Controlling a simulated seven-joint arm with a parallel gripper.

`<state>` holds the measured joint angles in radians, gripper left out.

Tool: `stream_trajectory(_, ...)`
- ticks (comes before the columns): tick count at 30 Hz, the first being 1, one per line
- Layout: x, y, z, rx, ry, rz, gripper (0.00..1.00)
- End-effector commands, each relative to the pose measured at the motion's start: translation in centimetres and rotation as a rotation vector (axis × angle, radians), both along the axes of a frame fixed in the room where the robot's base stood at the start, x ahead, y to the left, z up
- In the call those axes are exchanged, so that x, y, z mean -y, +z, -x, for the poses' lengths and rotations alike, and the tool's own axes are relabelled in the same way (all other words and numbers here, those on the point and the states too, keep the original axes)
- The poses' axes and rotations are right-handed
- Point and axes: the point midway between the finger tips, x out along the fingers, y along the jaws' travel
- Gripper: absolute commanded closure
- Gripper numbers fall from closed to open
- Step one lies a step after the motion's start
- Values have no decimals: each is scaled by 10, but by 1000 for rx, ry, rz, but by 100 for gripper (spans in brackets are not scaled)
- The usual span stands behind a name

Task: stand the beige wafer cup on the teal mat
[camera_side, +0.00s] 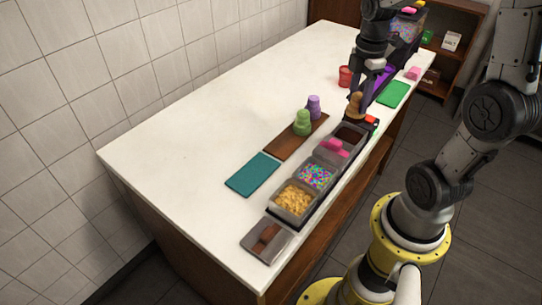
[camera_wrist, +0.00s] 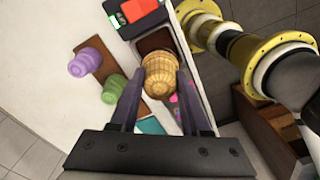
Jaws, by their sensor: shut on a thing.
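The beige wafer cup (camera_wrist: 160,75) is held between the two fingers of my gripper (camera_wrist: 158,85) in the wrist view. In the side view my gripper (camera_side: 362,88) is over the far end of the topping row, with the beige wafer cup (camera_side: 354,106) at its fingers above the dark-brown topping bin. The teal mat (camera_side: 253,174) lies flat and bare on the white counter, left of the bins and well away from my gripper. In the wrist view a part of the teal mat (camera_wrist: 150,126) shows between the fingers.
A brown board (camera_side: 284,147) holds a green cup (camera_side: 302,123) and a purple cup (camera_side: 313,106). Bins of sprinkles (camera_side: 316,176) and yellow topping (camera_side: 295,199) line the right edge. A red cup (camera_side: 345,76) and green mat (camera_side: 393,94) are farther back. The left counter is clear.

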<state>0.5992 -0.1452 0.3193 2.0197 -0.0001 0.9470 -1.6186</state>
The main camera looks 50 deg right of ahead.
Motion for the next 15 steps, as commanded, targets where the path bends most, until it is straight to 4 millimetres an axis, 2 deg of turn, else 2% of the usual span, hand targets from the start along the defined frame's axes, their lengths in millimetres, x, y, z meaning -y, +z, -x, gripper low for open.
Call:
stream_trajectory(5,-33,7,-4,2,2,1,85)
stream_trajectory(15,-126,23,-15,2,226,0,85)
